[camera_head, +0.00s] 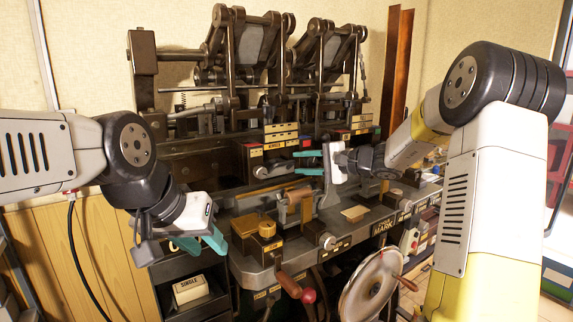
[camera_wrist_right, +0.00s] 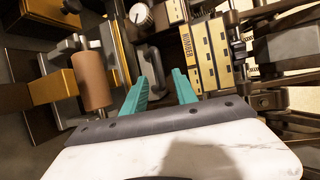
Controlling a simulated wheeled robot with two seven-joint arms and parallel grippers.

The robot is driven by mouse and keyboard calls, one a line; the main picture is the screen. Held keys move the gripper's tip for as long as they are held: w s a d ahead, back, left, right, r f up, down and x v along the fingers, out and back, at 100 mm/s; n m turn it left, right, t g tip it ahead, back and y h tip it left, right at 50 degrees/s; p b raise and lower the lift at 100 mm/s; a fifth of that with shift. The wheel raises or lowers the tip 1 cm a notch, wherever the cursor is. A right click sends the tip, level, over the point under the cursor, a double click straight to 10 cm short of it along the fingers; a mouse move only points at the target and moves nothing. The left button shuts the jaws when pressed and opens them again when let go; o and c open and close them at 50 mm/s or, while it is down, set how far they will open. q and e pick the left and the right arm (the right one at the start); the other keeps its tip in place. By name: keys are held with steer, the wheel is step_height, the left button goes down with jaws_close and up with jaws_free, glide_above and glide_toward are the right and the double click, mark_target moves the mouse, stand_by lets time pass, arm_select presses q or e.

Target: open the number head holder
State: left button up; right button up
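A stack of yellow label plates, one reading NUMBER (camera_head: 277,147), stands on the press deck below the linkages. In the right wrist view the NUMBER plates (camera_wrist_right: 205,62) are right of the fingers. A dark grey loop-shaped handle (camera_wrist_right: 155,68) lies just ahead of and between the teal fingertips; I cannot tell whether it belongs to the number head holder. My right gripper (camera_head: 302,162) is open and empty, its fingers pointing left beside the plates; its fingers also show in the wrist view (camera_wrist_right: 160,76). My left gripper (camera_head: 206,250) looks open and empty, near the deck's left front corner.
A round white dial (camera_wrist_right: 140,13) is near the handle. A red ball knob (camera_head: 309,295) and large disc wheel (camera_head: 371,285) stand in front. A SINGLE box (camera_head: 190,290) sits lower left.

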mark_target(288, 163)
steer(key=x, duration=0.6)
jaws_close()
stand_by(1.3)
